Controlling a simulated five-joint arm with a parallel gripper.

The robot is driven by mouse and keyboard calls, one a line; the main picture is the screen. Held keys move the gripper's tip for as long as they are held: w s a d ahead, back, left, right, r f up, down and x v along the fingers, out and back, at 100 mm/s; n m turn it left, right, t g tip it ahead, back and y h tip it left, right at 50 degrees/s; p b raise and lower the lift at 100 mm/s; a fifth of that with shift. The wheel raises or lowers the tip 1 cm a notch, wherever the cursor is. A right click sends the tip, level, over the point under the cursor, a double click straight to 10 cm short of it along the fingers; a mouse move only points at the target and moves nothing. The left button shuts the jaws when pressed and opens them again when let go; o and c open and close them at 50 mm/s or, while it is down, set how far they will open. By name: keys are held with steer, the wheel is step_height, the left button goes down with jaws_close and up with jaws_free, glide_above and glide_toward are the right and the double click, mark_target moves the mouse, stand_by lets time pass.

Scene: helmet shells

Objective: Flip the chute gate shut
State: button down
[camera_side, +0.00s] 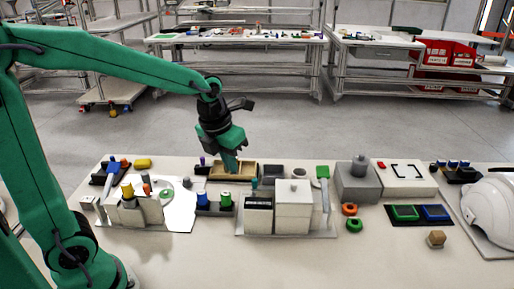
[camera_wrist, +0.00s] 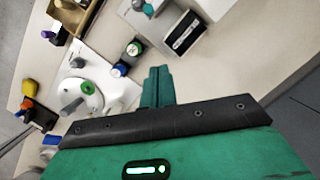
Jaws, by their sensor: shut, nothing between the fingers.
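I cannot tell for sure which part is the chute gate. A white box (camera_side: 292,207) stands on a pale plate at centre in the side view, with a dark slotted block (camera_side: 258,215) on its left and an upright green-topped lever (camera_side: 322,178) on its right. The slotted block also shows at the top of the wrist view (camera_wrist: 184,33). A blue-topped lever (camera_side: 113,168) stands by the left fixture. My gripper (camera_side: 230,168) is shut and empty, pointing down in front of the wooden tray; its closed fingers show in the wrist view (camera_wrist: 157,85), apart from the slotted block.
Blue and green spools (camera_side: 225,200) stand below my gripper. The wooden tray (camera_side: 245,171) is close behind it. A grey block (camera_side: 358,182), two rings (camera_side: 354,225), a green-and-blue tray (camera_side: 420,226) and a white helmet shell (camera_side: 495,208) lie to the right. The front table strip is mostly clear.

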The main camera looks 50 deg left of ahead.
steer(key=shift+f, duration=0.1)
steer(key=w+a+f, duration=0.1)
steer(key=w+f, duration=0.5)
steer(key=f, duration=0.3)
steer(key=shift+w+f, duration=0.2)
steer(key=shift+f, duration=0.05)
stand_by(0.5)
steer(key=shift+w+d, duration=1.05)
steer(key=shift+d, duration=0.05)
steer(key=shift+r, duration=0.1)
